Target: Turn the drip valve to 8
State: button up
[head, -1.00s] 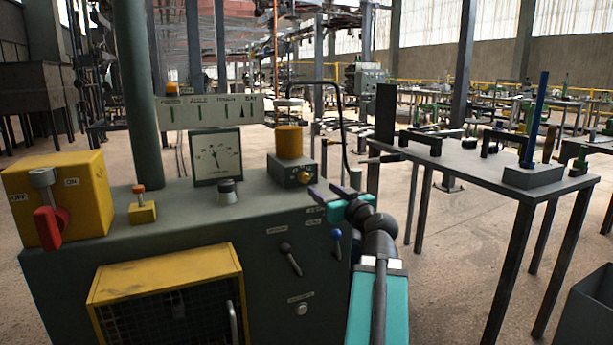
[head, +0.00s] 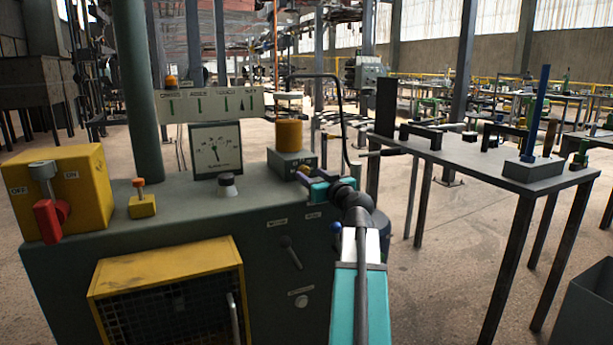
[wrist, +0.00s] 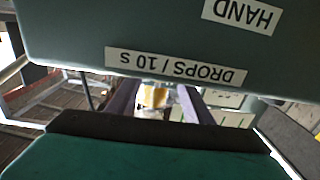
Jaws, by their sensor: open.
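The drip valve seems to be the small unit with an amber cylinder (head: 289,136) on a grey-green box (head: 284,162), at the cabinet's right rear. In the wrist view a yellow part (wrist: 154,96), likely that knob, shows between my two purple fingers. My gripper (head: 305,180) is open, close in front of the box; I cannot tell whether it touches the knob. An inverted "DROPS / 10 s" label (wrist: 175,67) lies on a dark panel. No scale numbers are readable.
The cabinet top (head: 185,205) carries a yellow switch box (head: 85,180) with a red handle, a yellow button box (head: 142,206), a grey knob (head: 227,186) and a dial gauge (head: 216,150). A bent dark pipe (head: 340,100) rises behind my gripper. A table (head: 460,160) stands right.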

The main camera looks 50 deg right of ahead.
aim_at(306, 171)
jog(key=shift+b+x, duration=0.3)
jog(key=shift+x, duration=1.4)
jog(key=shift+c, duration=0.4)
jog(key=c, duration=1)
jog(key=shift+f+n+b, duration=0.15)
jog(key=shift+n+b, duration=0.15)
jog(key=shift+b, duration=0.4)
jog(key=shift+n+b, duration=0.5)
jog(key=shift+b, duration=0.15)
jog(key=o, duration=1.1)
